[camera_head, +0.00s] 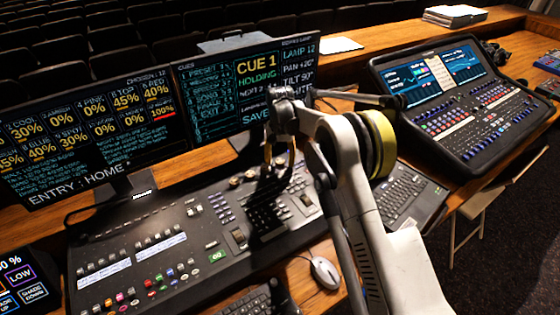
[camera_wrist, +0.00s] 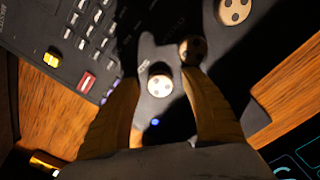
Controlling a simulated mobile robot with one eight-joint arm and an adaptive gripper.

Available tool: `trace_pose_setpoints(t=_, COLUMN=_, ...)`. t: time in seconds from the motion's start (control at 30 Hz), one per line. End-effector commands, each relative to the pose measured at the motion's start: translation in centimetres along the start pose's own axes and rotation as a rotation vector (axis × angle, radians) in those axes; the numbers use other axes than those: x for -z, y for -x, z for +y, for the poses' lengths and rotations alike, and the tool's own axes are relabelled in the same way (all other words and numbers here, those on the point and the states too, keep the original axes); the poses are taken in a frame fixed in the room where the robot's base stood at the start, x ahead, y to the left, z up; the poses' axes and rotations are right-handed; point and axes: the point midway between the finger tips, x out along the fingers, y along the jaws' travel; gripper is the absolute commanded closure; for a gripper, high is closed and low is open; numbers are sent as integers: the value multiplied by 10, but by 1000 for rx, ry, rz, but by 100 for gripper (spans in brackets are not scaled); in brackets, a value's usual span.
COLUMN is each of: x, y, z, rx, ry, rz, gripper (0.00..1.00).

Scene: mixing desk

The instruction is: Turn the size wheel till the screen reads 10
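My gripper (camera_wrist: 160,78) is open, its two tan fingers apart and pointing at the desk panel. Between the fingertips in the wrist view is a round pale wheel with dark dots (camera_wrist: 160,86), with a gap on each side. A second, shaded wheel (camera_wrist: 192,50) is at the right fingertip; I cannot tell if they touch. A third wheel (camera_wrist: 235,11) lies beyond. No label tells me which is the size wheel. In the head view my gripper (camera_head: 280,160) points down over the console. The middle screen (camera_head: 250,85) reads CUE 1 HOLDING; its lower part is partly hidden by my arm.
The left screen (camera_head: 90,130) shows percentages and ENTRY: HOME. The console (camera_head: 150,250) has many keys and faders. A mouse (camera_head: 325,272), a keyboard (camera_head: 405,195) and a second console (camera_head: 465,100) stand nearby. A small touch panel (camera_head: 20,285) is at the lower left.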

Motion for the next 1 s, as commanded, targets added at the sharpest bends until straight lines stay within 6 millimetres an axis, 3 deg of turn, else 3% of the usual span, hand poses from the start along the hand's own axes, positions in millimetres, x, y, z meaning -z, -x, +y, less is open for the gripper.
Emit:
trace_pose_setpoints(t=0.37, x=0, y=9, z=0, rx=0, ry=0, rz=1, gripper=47)
trace_pose_setpoints(t=0.8, x=0, y=99, z=0, rx=0, ry=0, rz=1, gripper=47)
trace_pose_setpoints(t=1.0, x=0, y=118, z=0, rx=0, ry=0, rz=0, gripper=47)
